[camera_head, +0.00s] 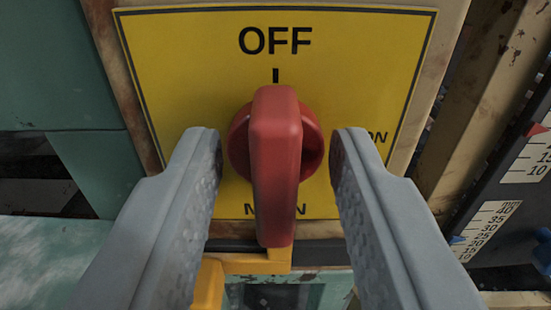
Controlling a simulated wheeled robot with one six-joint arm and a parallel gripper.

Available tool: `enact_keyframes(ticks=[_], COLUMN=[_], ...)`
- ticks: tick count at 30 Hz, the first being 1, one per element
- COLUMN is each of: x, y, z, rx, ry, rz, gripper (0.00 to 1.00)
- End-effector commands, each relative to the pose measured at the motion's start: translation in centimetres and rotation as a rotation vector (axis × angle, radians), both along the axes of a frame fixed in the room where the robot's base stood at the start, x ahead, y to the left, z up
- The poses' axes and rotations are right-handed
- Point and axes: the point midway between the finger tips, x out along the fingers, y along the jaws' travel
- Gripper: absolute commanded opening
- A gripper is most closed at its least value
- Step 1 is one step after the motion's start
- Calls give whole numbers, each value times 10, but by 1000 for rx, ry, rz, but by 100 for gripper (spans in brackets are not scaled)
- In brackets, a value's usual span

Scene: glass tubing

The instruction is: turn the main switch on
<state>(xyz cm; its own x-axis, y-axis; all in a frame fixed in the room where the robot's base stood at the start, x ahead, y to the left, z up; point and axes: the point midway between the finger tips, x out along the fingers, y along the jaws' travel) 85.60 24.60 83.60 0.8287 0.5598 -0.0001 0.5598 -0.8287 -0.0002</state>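The main switch is a red rotary knob (275,165) on a yellow plate (180,60). The knob's handle stands upright, in line with the tick under the word OFF at the top. The word ON shows in part at the right of the plate, and MAIN at the bottom is partly hidden by the knob. My gripper (275,150) is open, with one grey finger on each side of the knob. A gap shows between each finger and the handle.
A worn beige frame (425,120) surrounds the plate. A dark panel with scales (505,200) stands at the right. A yellow bracket (250,265) sits below the plate. Teal panels (60,75) are at the left.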

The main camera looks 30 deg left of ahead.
Motion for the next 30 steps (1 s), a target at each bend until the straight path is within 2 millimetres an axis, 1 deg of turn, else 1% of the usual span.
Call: enact_keyframes(ticks=[2, 6, 7, 14, 20, 26, 30], x=[0, 0, 0, 0, 0, 1, 1], y=[0, 0, 0, 0, -1, -2, -2], z=[0, 0, 0, 0, 0, 0, -1], rx=[0, 0, 0, 4, 48, 152, 253], ry=[0, 0, 0, 3, 32, 102, 172], rz=[0, 0, 0, 0, 0, 0, 0], gripper=[33, 5, 0, 0, 0, 0, 0])
